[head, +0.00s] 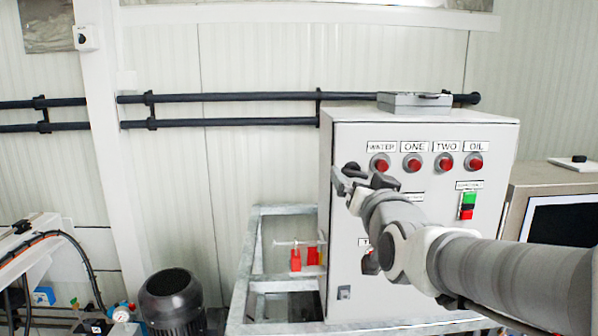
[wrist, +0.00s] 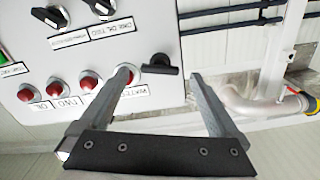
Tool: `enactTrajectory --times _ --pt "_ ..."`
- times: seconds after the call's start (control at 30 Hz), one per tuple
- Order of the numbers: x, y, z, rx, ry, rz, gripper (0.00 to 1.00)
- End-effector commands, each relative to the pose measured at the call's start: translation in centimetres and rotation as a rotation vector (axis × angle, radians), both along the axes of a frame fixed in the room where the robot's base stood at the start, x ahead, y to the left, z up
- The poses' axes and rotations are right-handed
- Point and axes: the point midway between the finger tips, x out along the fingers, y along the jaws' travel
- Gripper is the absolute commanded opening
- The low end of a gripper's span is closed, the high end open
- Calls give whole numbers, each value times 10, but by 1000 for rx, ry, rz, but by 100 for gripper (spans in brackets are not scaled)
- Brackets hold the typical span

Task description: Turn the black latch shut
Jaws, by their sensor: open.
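The black latch (wrist: 160,66) is on the front of the light grey cabinet, near its side edge. In the wrist view its handle lies roughly crosswise, with a round knob-like part at its middle. My gripper (wrist: 160,77) is open, with one finger on each side of the latch. I cannot tell whether the fingers touch it. In the head view my gripper (head: 356,180) is at the cabinet's left front edge. The latch is hard to tell apart from the dark gripper parts there. The cabinet (head: 345,250) is closed as far as I see.
Red lamps (head: 412,162) labelled WATER, ONE, TWO and OIL line the cabinet's upper front. Black selector switches (wrist: 50,17) and a green-and-red button (head: 467,205) are on the same face. A monitor (head: 560,220) stands right. Pipes (head: 220,97) run along the wall behind.

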Motion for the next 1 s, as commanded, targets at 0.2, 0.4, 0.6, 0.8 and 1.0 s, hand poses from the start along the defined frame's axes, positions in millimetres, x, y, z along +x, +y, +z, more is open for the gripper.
enactTrajectory --times 0.2,0.4,0.6,0.8,1.0 --pt "21 0 0 1 2 1 98" --pt "26 0 0 0 0 0 98" --pt "26 0 0 0 0 0 98" --pt "26 0 0 0 0 0 67" --pt "26 0 0 0 0 1 31"
